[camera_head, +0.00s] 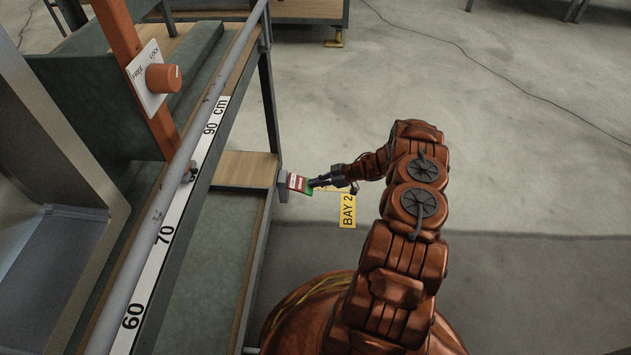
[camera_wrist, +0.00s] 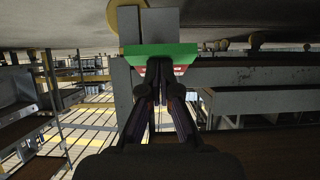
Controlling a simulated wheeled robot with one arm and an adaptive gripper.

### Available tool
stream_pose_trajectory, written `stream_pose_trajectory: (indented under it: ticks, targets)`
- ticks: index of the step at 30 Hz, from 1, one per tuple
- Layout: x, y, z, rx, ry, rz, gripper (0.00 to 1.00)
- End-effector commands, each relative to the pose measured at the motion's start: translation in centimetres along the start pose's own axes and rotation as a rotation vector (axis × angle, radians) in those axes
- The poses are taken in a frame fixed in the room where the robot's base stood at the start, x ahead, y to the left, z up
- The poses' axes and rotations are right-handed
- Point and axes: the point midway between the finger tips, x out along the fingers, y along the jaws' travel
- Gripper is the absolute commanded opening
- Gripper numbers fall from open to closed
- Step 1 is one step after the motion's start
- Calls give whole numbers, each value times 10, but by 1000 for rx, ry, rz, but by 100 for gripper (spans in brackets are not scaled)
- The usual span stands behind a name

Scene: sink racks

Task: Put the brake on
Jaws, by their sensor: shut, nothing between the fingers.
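A small red and green tab (camera_head: 299,183) with white marks sits at the lower end of the rack's near corner leg. In the wrist view its green face (camera_wrist: 165,50) is ahead, with a red and white strip under it. My gripper (camera_head: 314,183) is shut and empty, its fingertips (camera_wrist: 160,78) right at the tab; I cannot tell if they touch it. An orange knob (camera_head: 163,78) stands on a white plate (camera_head: 147,80) marked FREE and LOCK, on an orange post. Which way the knob points is unclear. A yellow caster (camera_wrist: 122,15) shows beside the tab.
The rack's rail with a centimetre scale (camera_head: 165,230) runs along the left. A yellow BAY 2 label (camera_head: 348,210) lies on the floor by my wrist. Another bench (camera_head: 300,10) stands at the back. The floor to the right is clear apart from a thin cable.

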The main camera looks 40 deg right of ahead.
Motion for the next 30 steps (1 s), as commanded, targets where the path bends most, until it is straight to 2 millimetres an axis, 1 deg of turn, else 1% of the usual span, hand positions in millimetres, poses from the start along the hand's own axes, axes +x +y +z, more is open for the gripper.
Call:
stream_pose_trajectory:
  ticks: [1,8,11,14,18,24,30]
  targets:
    - [0,-1,3,2,-5,0,0]
    - [0,-1,3,2,-7,0,0]
    - [-4,0,-1,1,-7,-1,0]
    - [-10,0,-11,-3,-6,-3,0]
    - [-26,0,-32,-5,-3,-8,0]
    - [-68,2,-29,-5,-2,-3,0]
    - [-101,1,-25,-5,-2,-6,0]
